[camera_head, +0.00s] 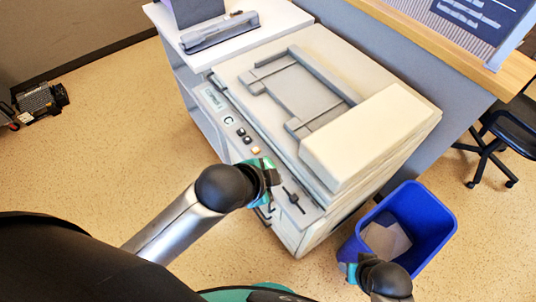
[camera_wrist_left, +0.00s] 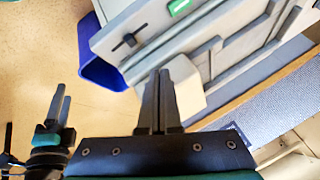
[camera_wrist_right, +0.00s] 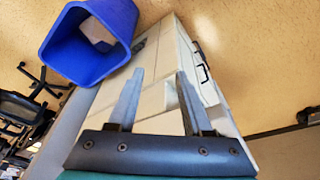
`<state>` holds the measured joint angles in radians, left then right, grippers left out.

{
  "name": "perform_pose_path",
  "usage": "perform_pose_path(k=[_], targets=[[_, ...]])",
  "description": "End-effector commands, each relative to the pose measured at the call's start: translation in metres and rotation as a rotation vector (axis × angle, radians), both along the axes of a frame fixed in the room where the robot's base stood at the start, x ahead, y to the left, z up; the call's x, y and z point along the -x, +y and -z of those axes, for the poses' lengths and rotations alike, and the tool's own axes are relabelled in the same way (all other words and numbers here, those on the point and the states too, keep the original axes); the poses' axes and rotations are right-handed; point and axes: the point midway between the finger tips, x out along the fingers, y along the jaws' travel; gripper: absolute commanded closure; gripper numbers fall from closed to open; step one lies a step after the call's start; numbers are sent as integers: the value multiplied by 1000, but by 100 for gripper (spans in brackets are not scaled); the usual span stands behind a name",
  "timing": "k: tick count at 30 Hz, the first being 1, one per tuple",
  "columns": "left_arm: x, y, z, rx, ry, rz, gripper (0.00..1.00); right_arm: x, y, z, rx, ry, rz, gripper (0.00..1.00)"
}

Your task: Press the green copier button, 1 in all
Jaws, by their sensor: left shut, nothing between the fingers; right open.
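The copier (camera_head: 330,95) stands beside a counter, with a control strip along its near-left edge. The green button (camera_wrist_left: 179,7) shows at the top edge of the left wrist view, on the grey strip beyond a dark slider. In the head view my left gripper (camera_head: 270,180) is over that strip and covers much of the button's area. Its fingers (camera_wrist_left: 160,76) are shut and empty; I cannot tell their height above the strip. My right gripper (camera_wrist_right: 158,76) is open and empty, near the bin; in the head view it shows at the lower right (camera_head: 352,270).
A blue bin (camera_head: 430,222) with paper in it stands against the copier's right end. A stapler-like device (camera_head: 220,32) sits on the white cabinet.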

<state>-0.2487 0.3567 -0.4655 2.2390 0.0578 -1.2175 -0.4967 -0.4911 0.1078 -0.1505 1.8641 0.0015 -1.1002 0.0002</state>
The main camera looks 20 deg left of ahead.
Motion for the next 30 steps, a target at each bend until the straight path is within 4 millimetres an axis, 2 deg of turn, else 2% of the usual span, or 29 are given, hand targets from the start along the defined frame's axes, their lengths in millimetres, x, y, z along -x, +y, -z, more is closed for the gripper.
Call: perform_pose_path(k=[3,9,16,24,30], targets=[[-16,-9,-5,-93,-76,169,100,12,-3,27,7,35,0,50],[-37,-19,-1,-246,-198,433,100,34,-6,74,13,70,-5,50],[-58,-18,9,-435,-330,716,100,69,-11,123,16,102,-11,50],[-83,5,23,-676,-457,1012,100,120,-20,167,22,137,-19,50],[-100,32,31,-836,-520,1185,100,156,-27,186,25,158,-25,50]])
